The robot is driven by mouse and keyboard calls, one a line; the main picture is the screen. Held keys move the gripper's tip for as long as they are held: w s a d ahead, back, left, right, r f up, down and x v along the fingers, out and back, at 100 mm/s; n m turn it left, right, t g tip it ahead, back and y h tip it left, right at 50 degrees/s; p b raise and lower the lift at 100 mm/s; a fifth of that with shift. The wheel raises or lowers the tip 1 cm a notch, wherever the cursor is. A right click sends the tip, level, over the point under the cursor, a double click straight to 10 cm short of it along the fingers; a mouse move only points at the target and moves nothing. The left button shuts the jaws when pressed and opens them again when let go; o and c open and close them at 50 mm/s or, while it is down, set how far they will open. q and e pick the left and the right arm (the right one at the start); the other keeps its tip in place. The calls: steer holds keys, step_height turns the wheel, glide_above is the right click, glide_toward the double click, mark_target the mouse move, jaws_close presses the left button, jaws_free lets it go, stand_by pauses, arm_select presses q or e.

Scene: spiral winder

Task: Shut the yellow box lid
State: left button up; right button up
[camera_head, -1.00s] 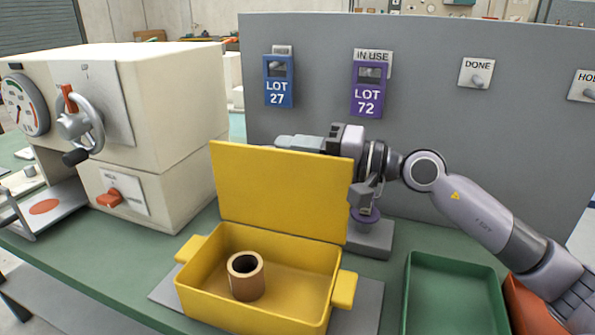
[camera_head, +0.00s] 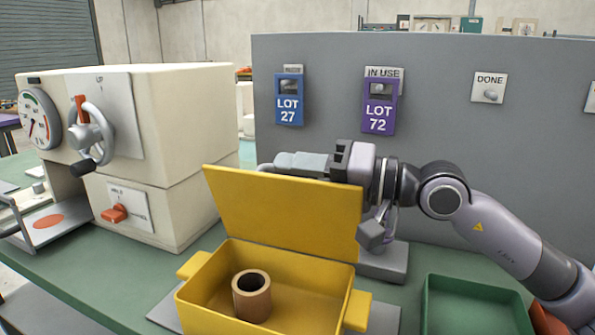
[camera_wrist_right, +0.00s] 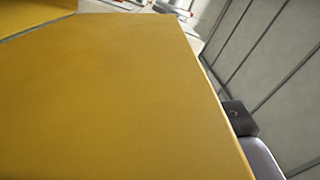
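The yellow box (camera_head: 268,322) stands on a grey plate on the green bench, with a brown hollow cylinder (camera_head: 252,304) inside. Its yellow lid (camera_head: 285,210) is raised at the box's back edge, steep and tipped a little forward over the box. My right gripper (camera_head: 292,163) reaches in from the right behind the lid, its fingers just above and behind the top edge. Part of the gripper is hidden by the lid, so I cannot tell the finger gap or contact. In the right wrist view the lid (camera_wrist_right: 120,95) fills most of the picture. My left gripper is not in view.
A cream machine (camera_head: 160,150) with a dial and handwheel stands at left. A grey panel (camera_head: 440,130) with LOT 27 (camera_head: 289,102) and LOT 72 (camera_head: 379,108) tags rises behind. A green tray (camera_head: 475,305) lies right of the box. The box's open top is clear.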

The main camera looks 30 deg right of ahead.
steer(key=o, duration=0.4)
steer(key=shift+f, duration=0.1)
arm_select(q)
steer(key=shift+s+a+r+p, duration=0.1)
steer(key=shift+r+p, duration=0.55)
steer(key=shift+p, duration=0.25)
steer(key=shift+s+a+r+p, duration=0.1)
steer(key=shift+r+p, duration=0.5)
steer(key=shift+p, duration=0.25)
arm_select(e)
step_height(320, 180, up, 20)
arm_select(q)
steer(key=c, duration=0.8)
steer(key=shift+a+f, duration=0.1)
